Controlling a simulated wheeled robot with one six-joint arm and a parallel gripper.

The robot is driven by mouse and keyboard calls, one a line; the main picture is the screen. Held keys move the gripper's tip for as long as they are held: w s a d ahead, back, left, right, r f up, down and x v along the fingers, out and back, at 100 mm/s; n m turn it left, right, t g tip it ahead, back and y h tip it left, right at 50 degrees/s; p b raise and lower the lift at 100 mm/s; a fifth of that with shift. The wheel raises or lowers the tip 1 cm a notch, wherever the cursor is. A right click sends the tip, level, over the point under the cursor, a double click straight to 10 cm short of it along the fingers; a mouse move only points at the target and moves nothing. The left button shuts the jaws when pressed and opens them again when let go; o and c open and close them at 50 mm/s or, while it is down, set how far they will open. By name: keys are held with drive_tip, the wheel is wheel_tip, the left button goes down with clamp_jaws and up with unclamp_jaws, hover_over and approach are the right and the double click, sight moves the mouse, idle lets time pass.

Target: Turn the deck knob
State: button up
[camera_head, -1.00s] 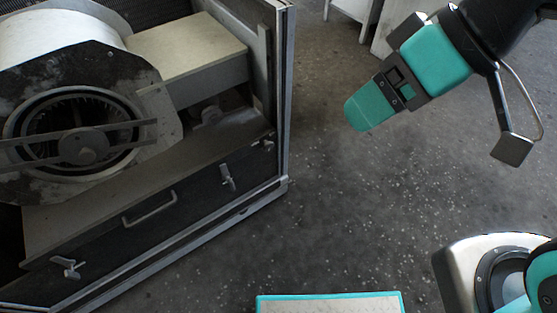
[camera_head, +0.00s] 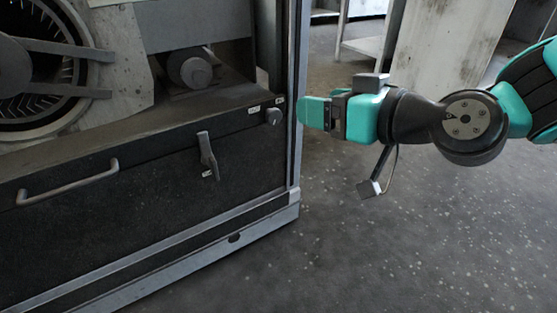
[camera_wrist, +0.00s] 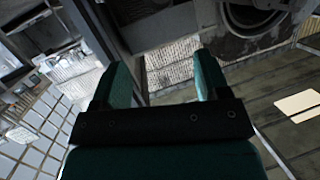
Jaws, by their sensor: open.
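The deck knob (camera_head: 273,116) is a small dark grey knob on the right end of the housing's dark front deck, beside two small white labels. My gripper (camera_head: 306,112) is just right of it in the head view, pointing left, with its green fingertips near the housing's metal corner post (camera_head: 293,150). The knob is free of the fingers. In the wrist view my gripper (camera_wrist: 163,72) has its two green fingers apart with nothing held between them. I cannot make out the knob in the wrist view.
A T-shaped latch (camera_head: 208,155) and a bar handle (camera_head: 68,183) stick out from the front panel left of the knob. The blower wheel (camera_head: 40,85) and a round motor end (camera_head: 190,67) sit behind the deck. Open concrete floor (camera_head: 400,240) lies to the right.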

drive_tip(key=w+d+f+m+t+h+b, duration=0.15)
drive_tip(key=w+f+t+b, duration=0.25)
drive_tip(key=f+b, duration=0.9)
drive_tip(key=p, duration=1.1)
approach(275, 118)
drive_tip(key=w, duration=0.1)
drive_tip(key=shift+m, duration=0.25)
drive_tip(key=x, duration=0.6)
drive_tip(key=shift+a+f, duration=0.15)
drive_tip(key=shift+a, duration=0.25)
drive_tip(key=shift+w+a, duration=0.3)
drive_tip(key=shift+w, duration=0.35)
drive_tip(key=c, duration=0.9)
drive_tip(key=shift+c, duration=0.2)
